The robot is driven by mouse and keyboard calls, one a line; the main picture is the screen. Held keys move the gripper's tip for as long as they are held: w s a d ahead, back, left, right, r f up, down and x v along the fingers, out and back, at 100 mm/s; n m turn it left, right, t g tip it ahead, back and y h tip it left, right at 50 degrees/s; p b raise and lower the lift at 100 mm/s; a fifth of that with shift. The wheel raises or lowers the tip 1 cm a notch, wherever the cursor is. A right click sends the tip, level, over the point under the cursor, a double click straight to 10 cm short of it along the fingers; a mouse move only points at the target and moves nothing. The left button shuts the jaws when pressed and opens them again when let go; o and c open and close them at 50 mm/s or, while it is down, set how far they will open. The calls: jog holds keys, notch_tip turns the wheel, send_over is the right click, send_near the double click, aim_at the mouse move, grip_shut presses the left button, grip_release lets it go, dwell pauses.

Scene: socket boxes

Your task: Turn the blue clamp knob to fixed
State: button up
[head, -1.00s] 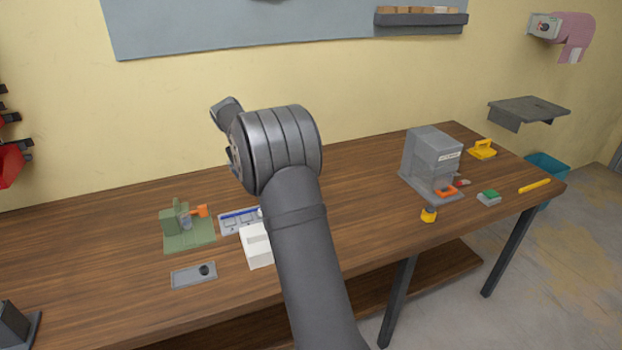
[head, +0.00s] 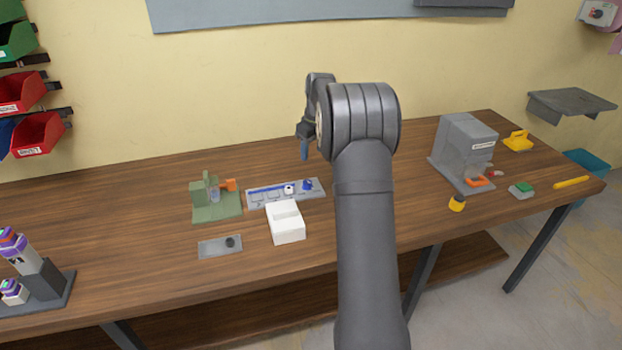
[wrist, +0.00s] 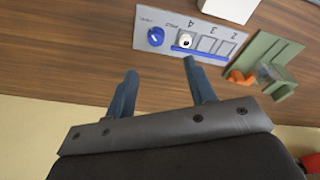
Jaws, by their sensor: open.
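The blue clamp knob (wrist: 155,37) is at one end of a light grey plate (wrist: 146,20) with numbered square slots and a blue bar. In the head view the knob (head: 308,184) is at the plate's right end. A white round piece with a dark centre (wrist: 186,41) sits in the slot nearest the knob. My gripper (wrist: 160,68) is open and empty, its two fingers apart. In the wrist view the knob lies just beyond the gap between the fingertips, and nothing touches it. In the head view my gripper (head: 304,150) hangs above the table, behind the plate.
A white box (head: 288,230) stands in front of the plate. A green fixture with an orange lever (head: 203,207) is left of it. A small grey plate with a dark knob (head: 212,248) lies nearer the front. A grey machine (head: 465,145) stands to the right.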

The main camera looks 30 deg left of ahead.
aim_at(308, 182)
jog(key=w+d+n+g+y, duration=0.1)
jog(key=w+d+n+y, duration=0.2)
jog(key=x, duration=1.6)
jog(key=shift+w+d+f, duration=0.15)
jog(key=shift+w+f, duration=0.05)
jog(key=shift+f, duration=0.2)
jog(key=c, duration=1)
